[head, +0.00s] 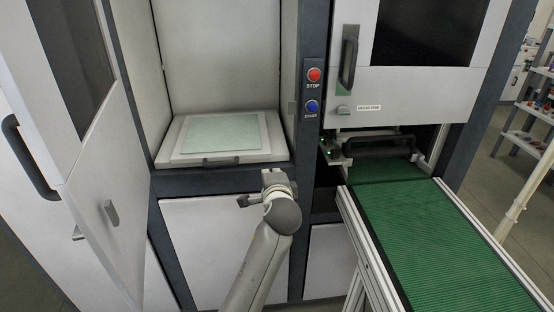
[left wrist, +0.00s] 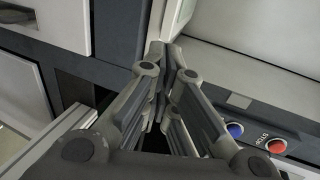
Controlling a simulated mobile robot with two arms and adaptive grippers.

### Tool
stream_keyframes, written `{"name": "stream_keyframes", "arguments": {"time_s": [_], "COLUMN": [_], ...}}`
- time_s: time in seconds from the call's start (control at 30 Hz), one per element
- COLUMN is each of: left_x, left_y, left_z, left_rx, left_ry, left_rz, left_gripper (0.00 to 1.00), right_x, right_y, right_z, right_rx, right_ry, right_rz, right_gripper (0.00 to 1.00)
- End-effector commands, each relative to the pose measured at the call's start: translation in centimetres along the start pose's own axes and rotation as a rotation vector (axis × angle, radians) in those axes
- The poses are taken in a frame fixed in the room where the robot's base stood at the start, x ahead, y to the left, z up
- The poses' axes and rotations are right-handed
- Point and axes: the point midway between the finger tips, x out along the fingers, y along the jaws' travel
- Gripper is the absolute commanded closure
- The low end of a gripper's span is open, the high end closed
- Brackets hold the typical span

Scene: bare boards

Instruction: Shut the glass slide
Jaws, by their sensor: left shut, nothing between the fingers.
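A pale green glass plate (head: 222,134) lies on a white slide tray (head: 172,153) inside the open chamber in the head view. The tray has a dark handle (head: 221,161) at its front edge. My left gripper (head: 256,192) is below and to the right of the tray, in front of the cabinet, apart from the handle. In the left wrist view its fingers (left wrist: 172,58) are together with nothing between them. The glass plate cannot be made out in the left wrist view. My right gripper is not in view.
An open door (head: 100,160) with a handle stands at the left of the chamber. Red STOP (head: 315,75) and blue START (head: 312,106) buttons are on the post to the right. A green conveyor (head: 430,235) runs out at the right.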

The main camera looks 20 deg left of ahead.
Motion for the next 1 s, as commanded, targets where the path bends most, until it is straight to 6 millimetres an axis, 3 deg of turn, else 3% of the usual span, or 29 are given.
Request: {"name": "stream_keyframes", "arguments": {"time_s": [0.6,1.0], "left_x": [10.0,12.2], "left_y": [-0.7,-1.2], "left_z": [-0.1,-0.1], "left_rx": [-0.002,-0.003], "left_ry": [0.002,0.003], "left_rz": [0.000,0.000], "left_gripper": [1.00,1.00], "right_x": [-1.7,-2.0], "right_y": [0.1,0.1], "right_z": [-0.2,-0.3], "right_rx": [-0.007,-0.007], "right_ry": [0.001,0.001], "right_rz": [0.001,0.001], "right_gripper": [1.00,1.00]}}
